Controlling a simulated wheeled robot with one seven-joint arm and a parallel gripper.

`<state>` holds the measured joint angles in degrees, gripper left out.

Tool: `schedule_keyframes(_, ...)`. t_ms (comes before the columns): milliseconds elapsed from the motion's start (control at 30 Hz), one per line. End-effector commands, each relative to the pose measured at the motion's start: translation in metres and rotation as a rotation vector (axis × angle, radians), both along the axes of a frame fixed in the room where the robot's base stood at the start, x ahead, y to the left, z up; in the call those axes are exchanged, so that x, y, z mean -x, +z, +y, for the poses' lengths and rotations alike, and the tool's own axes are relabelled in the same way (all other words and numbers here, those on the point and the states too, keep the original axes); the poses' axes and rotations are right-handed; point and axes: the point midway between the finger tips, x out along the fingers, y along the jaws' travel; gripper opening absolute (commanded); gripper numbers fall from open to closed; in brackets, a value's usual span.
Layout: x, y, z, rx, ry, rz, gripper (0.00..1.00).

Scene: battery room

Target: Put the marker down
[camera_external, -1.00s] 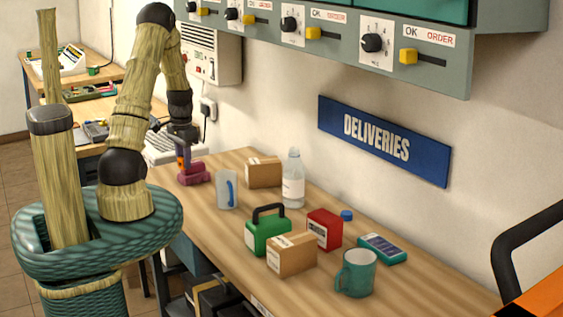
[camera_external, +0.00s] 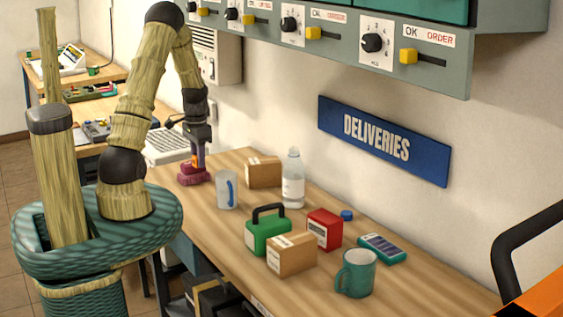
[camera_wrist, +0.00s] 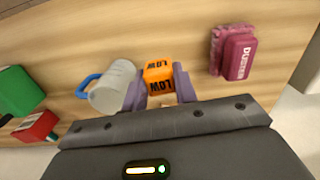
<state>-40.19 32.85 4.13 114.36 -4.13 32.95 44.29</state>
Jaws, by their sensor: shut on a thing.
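The orange marker (camera_wrist: 158,72), a block lettered LOW, sits between the two purple fingers of my gripper (camera_wrist: 160,78) in the wrist view. My gripper is shut on it. In the external view my gripper (camera_external: 198,162) hangs over the far end of the workbench with the orange marker (camera_external: 196,163) small and partly hidden by the fingers. Whether the marker's underside touches the bench cannot be told.
A magenta duster (camera_wrist: 237,54) lies to the right of the marker and a mug with a blue handle (camera_wrist: 112,87) to the left. A cardboard box (camera_external: 263,172) and bottle (camera_external: 293,180) stand farther along the workbench (camera_external: 225,245). Bare wood shows between marker and duster.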

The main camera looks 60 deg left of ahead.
Motion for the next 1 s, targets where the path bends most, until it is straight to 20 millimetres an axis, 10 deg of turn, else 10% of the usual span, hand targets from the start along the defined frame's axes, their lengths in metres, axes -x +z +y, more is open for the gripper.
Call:
schedule_keyframes(500,-0.109,0.027,-0.130,-0.001,-0.459,0.000,0.03)
schedule_keyframes(1000,-0.098,-0.046,-0.193,-0.001,-0.599,-0.002,0.03)
